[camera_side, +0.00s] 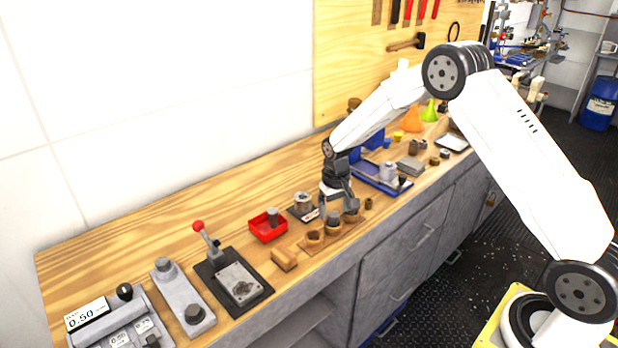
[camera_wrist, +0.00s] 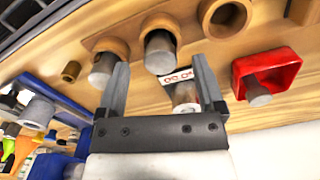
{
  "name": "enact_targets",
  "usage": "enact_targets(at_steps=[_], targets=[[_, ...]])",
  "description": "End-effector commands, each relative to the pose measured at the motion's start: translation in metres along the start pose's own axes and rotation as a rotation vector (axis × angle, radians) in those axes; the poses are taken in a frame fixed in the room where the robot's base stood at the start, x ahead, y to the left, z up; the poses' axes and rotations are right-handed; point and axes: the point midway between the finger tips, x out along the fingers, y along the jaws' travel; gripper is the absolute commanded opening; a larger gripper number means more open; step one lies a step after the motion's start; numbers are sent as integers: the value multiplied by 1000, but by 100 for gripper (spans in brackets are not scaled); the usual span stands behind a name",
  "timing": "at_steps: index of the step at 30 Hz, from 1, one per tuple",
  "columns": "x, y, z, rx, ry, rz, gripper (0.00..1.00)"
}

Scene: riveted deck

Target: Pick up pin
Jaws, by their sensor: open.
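Several grey pins are in view. One pin (camera_wrist: 160,58) stands in the middle wooden cup (camera_wrist: 165,22); in the side view it shows below my gripper (camera_side: 337,212). A second pin (camera_wrist: 102,73) stands in the neighbouring cup (camera_wrist: 112,46). The third cup (camera_wrist: 224,16) looks empty. Another pin (camera_wrist: 258,92) is in the red tray (camera_wrist: 287,70), also seen in the side view (camera_side: 272,216). My gripper (camera_wrist: 161,62) is open, its fingers spread to either side of the middle pin in the wrist view. Nothing is held; I cannot tell the remaining height.
A metal cylinder on a dark base (camera_side: 303,204) stands close behind my gripper. A wooden block (camera_side: 285,259) and a lever press (camera_side: 234,280) are to the left. A blue tray (camera_side: 376,181) is to the right. The bench front edge is near the cups.

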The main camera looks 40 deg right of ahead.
Motion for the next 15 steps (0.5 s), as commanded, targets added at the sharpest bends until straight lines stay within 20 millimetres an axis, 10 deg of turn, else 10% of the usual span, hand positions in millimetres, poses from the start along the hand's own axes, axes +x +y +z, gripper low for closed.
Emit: enact_targets(at_steps=[15], targets=[[25, 0, 0, -1, 2, -1, 87]])
